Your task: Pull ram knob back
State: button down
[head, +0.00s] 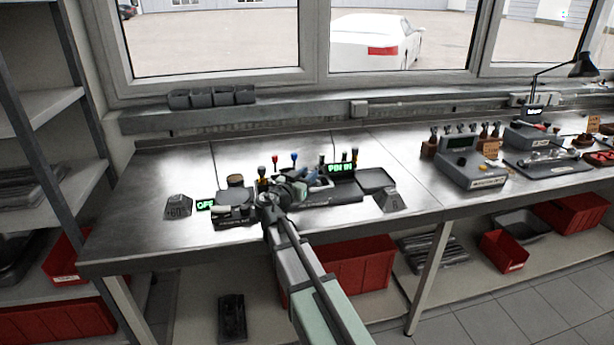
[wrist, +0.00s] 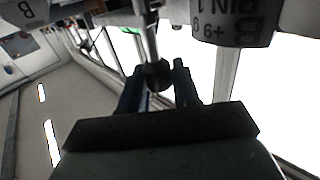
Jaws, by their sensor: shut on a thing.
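A dark round knob (wrist: 157,75) on a light metal rod sits between the two fingers of my gripper (wrist: 158,82) in the wrist view; I take it for the ram knob. The fingers are shut on it. In the head view my gripper (head: 300,186) is at the bench fixture (head: 335,192), and my arm and gripper hide the knob and part of the fixture there. A green display reading "PIN IN" (head: 342,168) stands at the fixture's back. A second green sign (head: 205,205), partly hidden, shows "OPE" at the left.
Several small coloured knobs (head: 294,158) stand upright behind my gripper. A dark block marked "+60" (head: 178,207) lies left, and another block (head: 390,200) lies right. A grey console (head: 470,165) stands farther right. The bench top (head: 140,215) is clear at far left.

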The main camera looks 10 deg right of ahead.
dwell(0.3)
send_over(333, 186)
dwell(0.5)
jog(key=c, duration=1.1)
grip_release()
jog(key=shift+d, duration=0.15)
jog(key=shift+o, duration=0.8)
jog(key=v, duration=1.4)
jog(key=shift+w+r, duration=0.1)
